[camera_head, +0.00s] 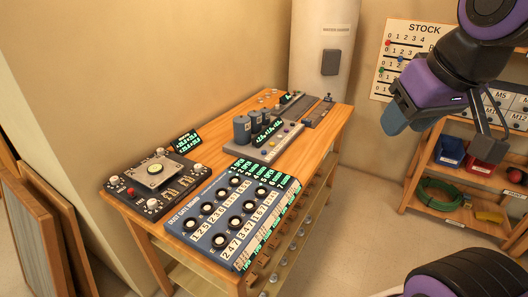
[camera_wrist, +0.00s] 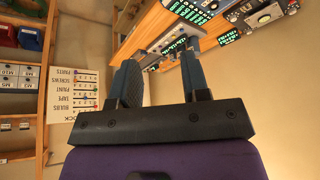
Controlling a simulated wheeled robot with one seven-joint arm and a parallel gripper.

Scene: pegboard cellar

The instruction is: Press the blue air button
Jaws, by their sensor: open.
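I cannot make out a button that is clearly the blue air button. A grey console (camera_head: 265,141) stands mid-bench in the head view, with blue-grey cylinders (camera_head: 243,130), a lit green display and a row of small buttons whose colours are too small to tell surely. My gripper (camera_head: 442,138) is open and empty, in the air to the right of the bench and well apart from it. In the wrist view my gripper (camera_wrist: 158,58) shows both fingers spread, with the bench upside down beyond them and the console partly hidden behind a finger.
A white cylinder (camera_head: 310,55) stands behind. Shelves with bins (camera_head: 450,151) are at right. Floor lies between bench and shelves.

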